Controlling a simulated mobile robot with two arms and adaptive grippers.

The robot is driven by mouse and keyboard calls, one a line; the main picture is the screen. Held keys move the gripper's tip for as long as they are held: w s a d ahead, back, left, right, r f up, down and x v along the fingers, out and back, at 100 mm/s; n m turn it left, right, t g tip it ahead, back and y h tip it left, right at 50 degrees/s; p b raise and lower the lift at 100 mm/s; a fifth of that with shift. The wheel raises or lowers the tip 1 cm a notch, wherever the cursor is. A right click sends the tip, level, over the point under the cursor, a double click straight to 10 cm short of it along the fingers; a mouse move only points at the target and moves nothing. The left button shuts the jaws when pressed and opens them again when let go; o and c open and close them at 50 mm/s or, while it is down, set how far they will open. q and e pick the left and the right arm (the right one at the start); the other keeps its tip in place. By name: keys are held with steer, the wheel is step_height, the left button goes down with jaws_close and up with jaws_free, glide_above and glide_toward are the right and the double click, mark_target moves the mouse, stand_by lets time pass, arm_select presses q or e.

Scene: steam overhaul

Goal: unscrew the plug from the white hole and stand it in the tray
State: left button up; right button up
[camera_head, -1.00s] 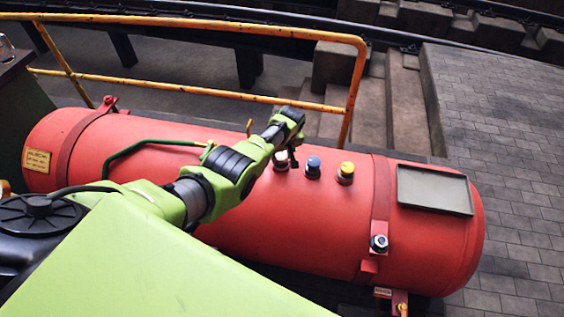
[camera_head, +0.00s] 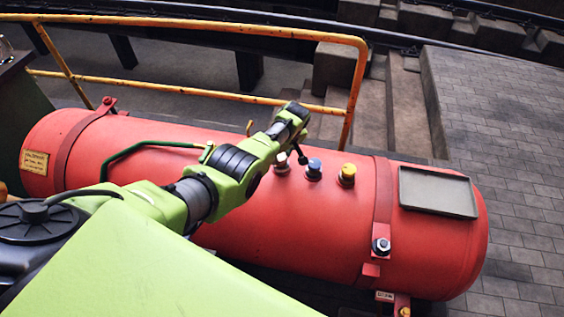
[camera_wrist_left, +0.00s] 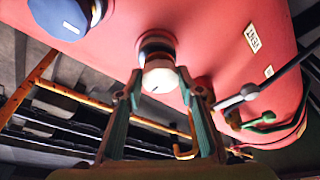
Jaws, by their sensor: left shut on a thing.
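The white plug (camera_head: 282,162) sits in the top of the red tank (camera_head: 300,225), left of the blue and yellow ones. In the left wrist view the white plug (camera_wrist_left: 162,78) is between my two fingers, with a dark collar between its cap and the tank. My left gripper (camera_wrist_left: 160,84) is shut on it. In the head view my left gripper (camera_head: 292,154) is at the plugs and partly hides the white one. The tray (camera_head: 438,192) is a shallow grey rectangle on the tank's right end and is empty. My right gripper is not in view.
The blue plug (camera_head: 314,169) and yellow plug (camera_head: 347,175) stand close to the right of the white one. A green pipe handle (camera_head: 150,144) is on the tank's left. A yellow railing (camera_head: 200,85) runs behind. A bolted red strap (camera_head: 381,215) lies before the tray.

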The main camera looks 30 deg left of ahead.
arm_select(q)
steer(key=shift+s+a+r+p, duration=0.35)
steer(key=shift+a+r+p, duration=0.2)
steer(key=shift+r, duration=0.4)
steer(key=shift+w+d+r+p, duration=0.1)
steer(key=shift+d+r+p, duration=0.05)
steer(key=shift+r+p, duration=0.35)
steer(key=shift+w+d+r+p, duration=0.1)
steer(key=shift+r+p, duration=0.3)
steer(key=shift+p, duration=0.05)
step_height(320, 180, up, 2)
steer(key=shift+r+p, duration=0.1)
steer(key=shift+p, duration=0.95)
steer(key=shift+d, duration=0.1)
